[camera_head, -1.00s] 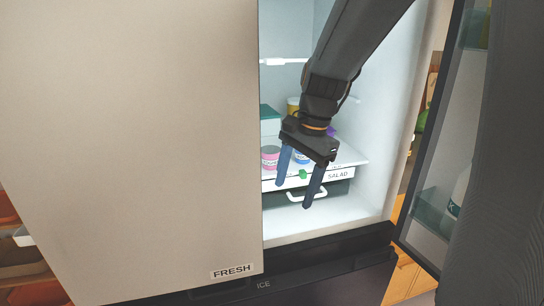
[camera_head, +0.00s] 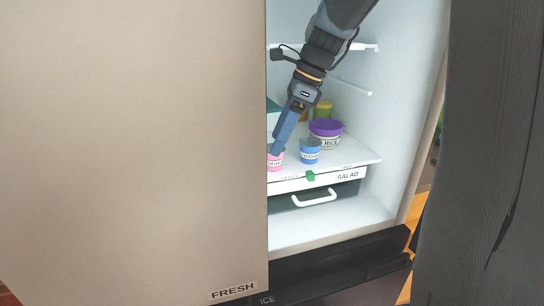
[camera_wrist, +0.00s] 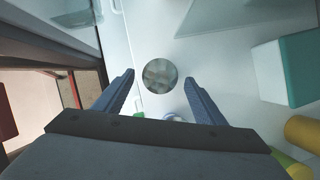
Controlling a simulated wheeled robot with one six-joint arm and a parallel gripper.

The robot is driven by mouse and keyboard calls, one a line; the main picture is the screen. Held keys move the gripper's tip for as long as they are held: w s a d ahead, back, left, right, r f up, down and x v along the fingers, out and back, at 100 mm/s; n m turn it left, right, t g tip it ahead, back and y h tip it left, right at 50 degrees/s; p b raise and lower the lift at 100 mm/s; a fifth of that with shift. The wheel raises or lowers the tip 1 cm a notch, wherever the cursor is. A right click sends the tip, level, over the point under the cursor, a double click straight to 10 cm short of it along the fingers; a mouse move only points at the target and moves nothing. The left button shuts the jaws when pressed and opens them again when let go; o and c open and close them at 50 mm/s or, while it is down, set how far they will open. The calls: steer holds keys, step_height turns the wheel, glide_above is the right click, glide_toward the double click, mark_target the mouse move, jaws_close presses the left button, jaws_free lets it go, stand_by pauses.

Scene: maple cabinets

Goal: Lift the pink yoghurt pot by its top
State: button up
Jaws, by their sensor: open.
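The pink yoghurt pot (camera_head: 275,162) stands upright on the fridge shelf at the edge of the left door, which hides part of it in the head view. In the wrist view a round, grey, shiny pot top (camera_wrist: 160,76) lies between my fingertips, apparently the pink pot's lid. My gripper (camera_head: 277,147) points down over the pot, fingers spread to either side of the top. The gripper is open and also shows in the wrist view (camera_wrist: 159,78). I cannot tell whether the fingers touch the pot.
A blue yoghurt pot (camera_head: 310,152) stands just right of it. Behind are a purple-lidded rice tub (camera_head: 326,128) and a yellow-green jar (camera_head: 323,109). A teal-and-white box (camera_wrist: 285,70) is nearby.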

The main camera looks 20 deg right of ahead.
mark_target(273, 158)
steer(key=shift+p+x, duration=0.45)
steer(key=shift+x, duration=1.95)
steer(key=shift+d, duration=0.2)
steer(key=c, duration=1.2)
